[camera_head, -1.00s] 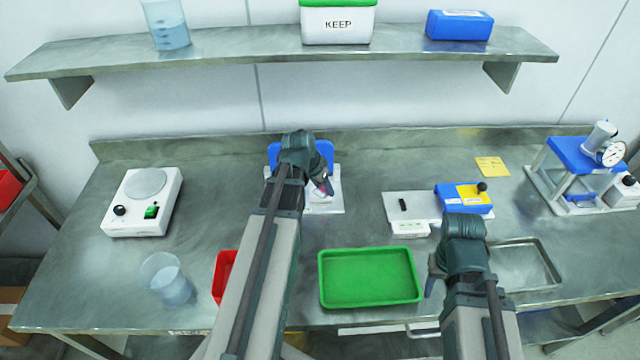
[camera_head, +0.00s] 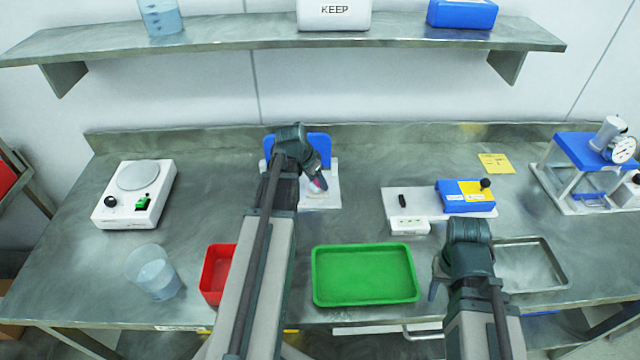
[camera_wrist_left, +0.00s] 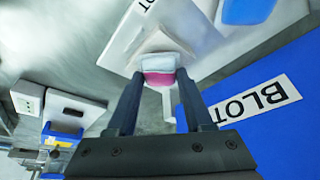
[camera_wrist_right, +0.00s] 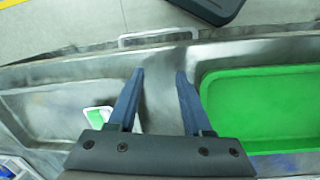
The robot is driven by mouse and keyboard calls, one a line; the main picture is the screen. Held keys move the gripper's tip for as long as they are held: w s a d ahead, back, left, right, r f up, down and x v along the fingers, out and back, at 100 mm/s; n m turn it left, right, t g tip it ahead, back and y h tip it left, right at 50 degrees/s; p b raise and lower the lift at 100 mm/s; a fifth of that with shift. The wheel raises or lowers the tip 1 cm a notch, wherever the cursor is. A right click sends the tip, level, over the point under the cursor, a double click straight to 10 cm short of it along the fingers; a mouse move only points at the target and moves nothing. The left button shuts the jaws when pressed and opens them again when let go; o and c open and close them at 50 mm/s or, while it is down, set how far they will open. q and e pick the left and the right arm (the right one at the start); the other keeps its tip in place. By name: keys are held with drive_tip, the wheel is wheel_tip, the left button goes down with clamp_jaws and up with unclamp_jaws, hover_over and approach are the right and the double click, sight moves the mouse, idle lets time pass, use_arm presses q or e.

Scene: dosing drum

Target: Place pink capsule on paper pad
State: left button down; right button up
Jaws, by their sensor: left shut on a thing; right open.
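The capsule, pink at one end and whitish at the other, is between the fingertips of my left gripper (camera_wrist_left: 158,76). In the left wrist view the capsule's pink end (camera_wrist_left: 158,79) is nearest the fingers. My left gripper is shut on it over the white paper pad (camera_head: 330,201), which lies in front of a blue block labelled BLOT (camera_wrist_left: 275,100). I cannot tell whether the capsule touches the pad. In the head view the capsule is small and partly hidden by the fingers. My right gripper (camera_wrist_right: 160,72) is open and empty, above the bench between two trays.
A green tray (camera_head: 365,275) and red bin (camera_head: 213,275) stand at the front. A metal tray (camera_head: 535,282) is at the right. A blue-topped device (camera_head: 465,197), a white hotplate (camera_head: 135,195), a beaker (camera_head: 155,275) and a press (camera_head: 590,170) stand around.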

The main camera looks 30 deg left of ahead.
use_arm(q)
drive_tip(key=shift+a+r, duration=0.1)
use_arm(e)
drive_tip(key=shift+s+a+r, duration=0.1)
use_arm(q)
drive_tip(key=shift+f, duration=0.25)
use_arm(e)
drive_tip(key=shift+f, duration=0.3)
use_arm(q)
drive_tip(key=shift+c, duration=1.4)
unclamp_jaws()
drive_tip(key=shift+r, duration=0.1)
use_arm(e)
drive_tip(key=shift+r, duration=0.1)
use_arm(q)
drive_tip(key=shift+r, duration=0.15)
use_arm(e)
drive_tip(key=shift+r, duration=0.15)
use_arm(q)
drive_tip(key=p+v, duration=1.1)
drive_tip(key=v, duration=0.1)
drive_tip(key=shift+s, duration=0.15)
use_arm(e)
wheel_tip(320, 180, up, 11)
